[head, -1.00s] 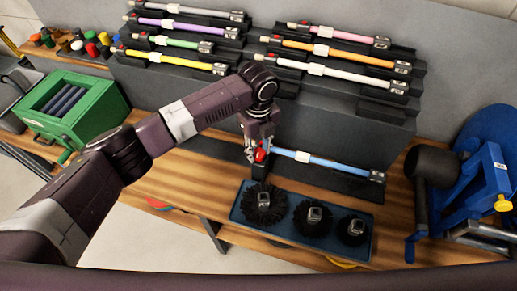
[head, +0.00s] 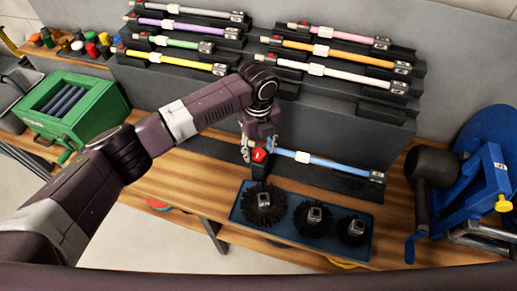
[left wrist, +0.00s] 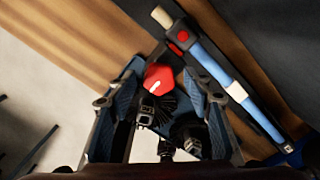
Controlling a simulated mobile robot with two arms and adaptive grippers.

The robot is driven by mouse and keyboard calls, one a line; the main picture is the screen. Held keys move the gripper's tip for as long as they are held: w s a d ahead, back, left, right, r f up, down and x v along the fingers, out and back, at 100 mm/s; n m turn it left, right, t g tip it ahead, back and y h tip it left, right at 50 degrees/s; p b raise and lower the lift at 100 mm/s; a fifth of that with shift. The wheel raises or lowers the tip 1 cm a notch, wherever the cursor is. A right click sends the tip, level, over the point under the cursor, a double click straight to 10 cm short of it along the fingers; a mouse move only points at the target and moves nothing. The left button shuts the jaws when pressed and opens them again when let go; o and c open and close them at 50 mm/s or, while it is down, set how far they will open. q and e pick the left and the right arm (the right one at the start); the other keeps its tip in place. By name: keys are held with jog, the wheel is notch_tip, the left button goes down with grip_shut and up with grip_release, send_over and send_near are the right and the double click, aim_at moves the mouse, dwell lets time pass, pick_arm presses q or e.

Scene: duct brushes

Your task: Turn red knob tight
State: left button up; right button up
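A red knob (head: 258,155) sits on top of a small black holder (head: 258,171) at the back edge of the brush tray. My left gripper (head: 255,146) points down over it. In the left wrist view the red knob (left wrist: 159,77) shows between the two fingers of my left gripper (left wrist: 163,88). The fingers are apart, one on each side, with a gap seen at least on the right side. I cannot tell whether the left finger touches the knob. My right gripper is in no view.
A blue rod (head: 325,163) lies in a black cradle behind the knob. A dark blue tray (head: 285,238) holds three black brushes in front. Racks of coloured rods stand behind. A green box (head: 90,118) is at left, a blue vise-like stand (head: 480,190) at right.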

aim_at(259, 153)
pick_arm(q)
notch_tip(259, 153, up, 12)
dwell(0.7)
jog(key=shift+f, duration=0.1)
